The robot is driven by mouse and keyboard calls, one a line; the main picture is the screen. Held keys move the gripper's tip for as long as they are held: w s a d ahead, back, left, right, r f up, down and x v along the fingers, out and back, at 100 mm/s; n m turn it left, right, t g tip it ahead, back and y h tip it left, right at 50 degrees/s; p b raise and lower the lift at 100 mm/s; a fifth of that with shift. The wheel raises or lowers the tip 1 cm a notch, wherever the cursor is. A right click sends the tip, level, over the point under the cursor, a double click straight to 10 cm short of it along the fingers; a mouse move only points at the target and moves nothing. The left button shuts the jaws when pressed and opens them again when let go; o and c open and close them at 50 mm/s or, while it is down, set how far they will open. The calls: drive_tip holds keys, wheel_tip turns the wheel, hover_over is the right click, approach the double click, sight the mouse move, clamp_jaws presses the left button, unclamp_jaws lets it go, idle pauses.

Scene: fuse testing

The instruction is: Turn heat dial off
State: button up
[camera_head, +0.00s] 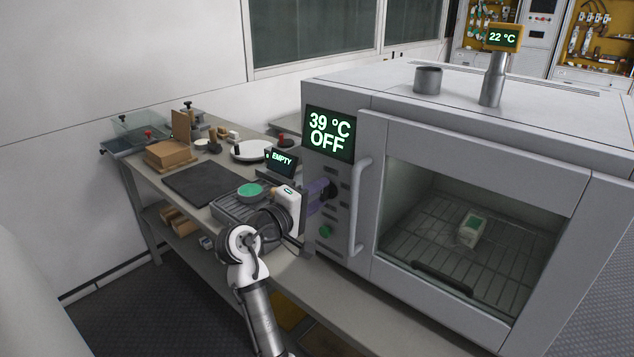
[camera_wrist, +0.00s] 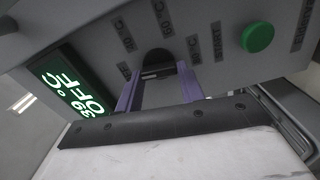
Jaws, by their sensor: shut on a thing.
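The grey oven (camera_head: 350,203) stands on the right, with its control panel on the left part of its front. Its screen (camera_head: 329,134) reads 39 °C OFF; the screen also shows in the wrist view (camera_wrist: 72,97). The dark round heat dial (camera_head: 329,190) is on the panel below the screen. In the wrist view the dial (camera_wrist: 158,58) sits between my two purple fingers. My gripper (camera_wrist: 158,76) is shut on the dial. Printed temperature labels surround it. My fingers also show in the head view (camera_head: 320,190), partly covering the dial.
A green button (camera_wrist: 257,37) is beside the dial. The oven door handle (camera_head: 358,206) is just right of the panel. A small white and green object (camera_head: 472,230) lies on the rack behind the closed door's window. The bench on the left holds a dark mat (camera_head: 202,183) and boxes.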

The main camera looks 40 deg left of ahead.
drive_tip(key=shift+n+p, duration=0.7)
drive_tip(key=shift+f, duration=0.1)
drive_tip(key=o, duration=1)
drive_tip(key=shift+s, duration=0.1)
drive_tip(key=s+a+b, duration=0.1)
drive_tip(key=s+b, duration=0.2)
drive_tip(key=s, duration=1)
drive_tip(key=shift+s+b, duration=0.35)
drive_tip(key=shift+b, duration=0.05)
drive_tip(key=shift+a, duration=0.1)
